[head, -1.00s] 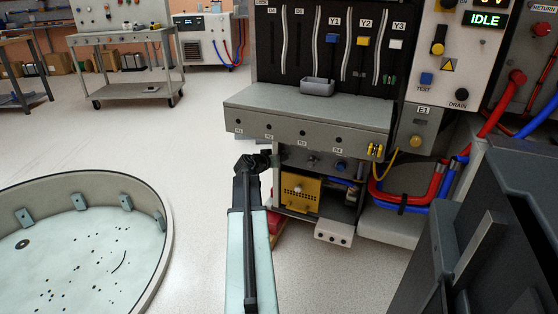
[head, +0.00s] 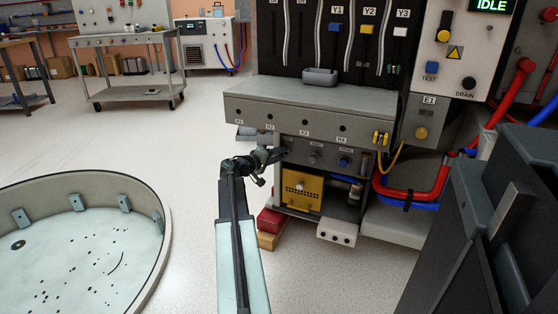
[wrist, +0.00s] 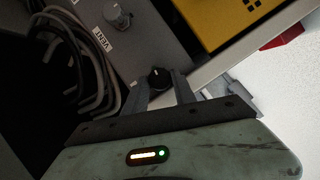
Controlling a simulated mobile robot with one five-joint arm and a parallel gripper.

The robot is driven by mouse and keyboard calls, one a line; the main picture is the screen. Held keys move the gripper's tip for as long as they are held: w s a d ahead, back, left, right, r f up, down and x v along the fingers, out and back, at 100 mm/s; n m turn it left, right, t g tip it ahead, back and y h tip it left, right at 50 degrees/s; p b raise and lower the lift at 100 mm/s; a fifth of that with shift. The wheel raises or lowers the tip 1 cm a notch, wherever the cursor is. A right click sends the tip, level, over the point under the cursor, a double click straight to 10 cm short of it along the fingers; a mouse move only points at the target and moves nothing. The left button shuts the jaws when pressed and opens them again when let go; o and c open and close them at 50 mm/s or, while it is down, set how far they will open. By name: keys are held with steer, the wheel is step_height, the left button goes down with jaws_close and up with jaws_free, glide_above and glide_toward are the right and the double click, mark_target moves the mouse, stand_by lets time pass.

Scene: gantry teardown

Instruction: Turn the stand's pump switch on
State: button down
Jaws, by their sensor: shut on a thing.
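The stand (head: 300,98) has a grey control panel (head: 330,158) under its worktop. My gripper (head: 284,154) reaches the left end of this panel. In the wrist view my gripper (wrist: 164,86) has its two fingers on either side of a small black knob with a pale mark (wrist: 158,76), closed on it. This knob is the leftmost control, where the pump switch sits; its label is not readable. A grey knob labelled VENT (wrist: 117,16) is beside it in the wrist view.
A yellow perforated box (head: 301,190) sits in the bay below the panel. Grey cables (wrist: 95,65) hang close to my gripper in the wrist view. A round basin (head: 85,185) is at left; the floor between is clear.

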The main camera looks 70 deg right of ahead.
steer(key=shift+s+f+n+g+b, duration=0.1)
steer(key=shift+s+n+g+b, duration=0.25)
steer(key=shift+n+b, duration=0.35)
steer(key=shift+w+h, duration=0.1)
steer(key=shift+h, duration=0.2)
steer(key=c, duration=1)
jaws_free()
steer(key=shift+w, duration=0.15)
steer(key=v, duration=0.7)
steer(key=shift+w+a+p, duration=0.15)
steer(key=shift+a+p, duration=0.2)
